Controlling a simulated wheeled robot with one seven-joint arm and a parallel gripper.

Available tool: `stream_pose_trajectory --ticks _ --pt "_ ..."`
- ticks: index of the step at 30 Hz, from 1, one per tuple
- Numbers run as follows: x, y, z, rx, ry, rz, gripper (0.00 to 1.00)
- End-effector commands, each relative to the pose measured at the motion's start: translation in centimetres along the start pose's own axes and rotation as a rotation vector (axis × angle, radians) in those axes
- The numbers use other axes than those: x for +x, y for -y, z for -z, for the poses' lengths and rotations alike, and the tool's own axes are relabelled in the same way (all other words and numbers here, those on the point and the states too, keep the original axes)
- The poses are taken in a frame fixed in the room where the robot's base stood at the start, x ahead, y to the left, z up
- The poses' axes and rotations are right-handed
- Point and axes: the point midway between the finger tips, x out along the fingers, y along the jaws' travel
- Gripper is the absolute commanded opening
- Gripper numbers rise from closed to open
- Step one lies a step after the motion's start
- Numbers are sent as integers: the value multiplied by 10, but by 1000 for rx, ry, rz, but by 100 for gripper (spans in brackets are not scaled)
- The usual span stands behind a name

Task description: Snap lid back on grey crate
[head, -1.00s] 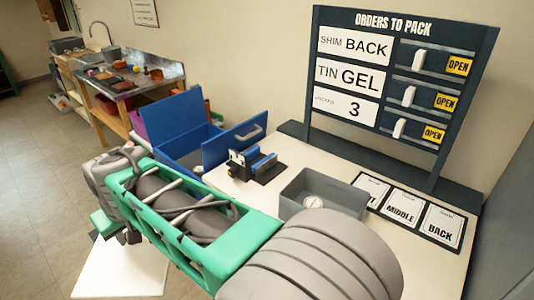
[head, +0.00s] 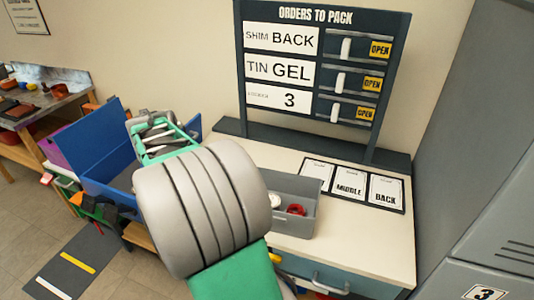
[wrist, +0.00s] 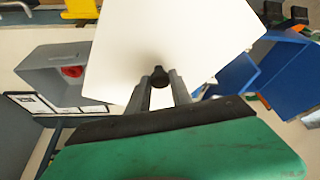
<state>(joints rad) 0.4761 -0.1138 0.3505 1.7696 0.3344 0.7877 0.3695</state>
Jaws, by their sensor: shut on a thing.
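The grey crate (head: 297,222) stands uncovered on the white worktop, with a white round thing (head: 274,201) and a red ring-like thing (head: 296,209) inside. It also shows in the wrist view (wrist: 48,72), left of my gripper. A white flat panel with a black knob, which looks like the lid (wrist: 185,35), fills the middle of the wrist view. My gripper (wrist: 158,78) is shut on the black knob (wrist: 159,72), holding the lid apart from the crate.
A blue open box (head: 108,140) stands left of my arm. Cards (head: 349,183) lie behind the crate, below the order board (head: 318,65). The worktop (head: 370,245) is clear to the crate's right. Grey lockers (head: 490,150) stand at the right.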

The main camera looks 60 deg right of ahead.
Motion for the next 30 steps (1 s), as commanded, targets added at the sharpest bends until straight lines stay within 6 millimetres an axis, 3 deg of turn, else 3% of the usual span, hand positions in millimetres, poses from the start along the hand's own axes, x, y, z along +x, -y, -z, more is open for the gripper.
stream_pose_trajectory --ticks 1,6,9,12,15,18,30 --pt "3 -31 22 117 3 -52 0" --pt "23 -133 66 495 3 -208 0" --pt "30 -187 79 679 2 -283 0" --pt "34 -228 84 813 1 -338 0" --pt "37 -251 85 892 1 -370 0" --pt "39 -260 84 925 1 -383 0" --pt "70 -260 70 922 2 -383 0"
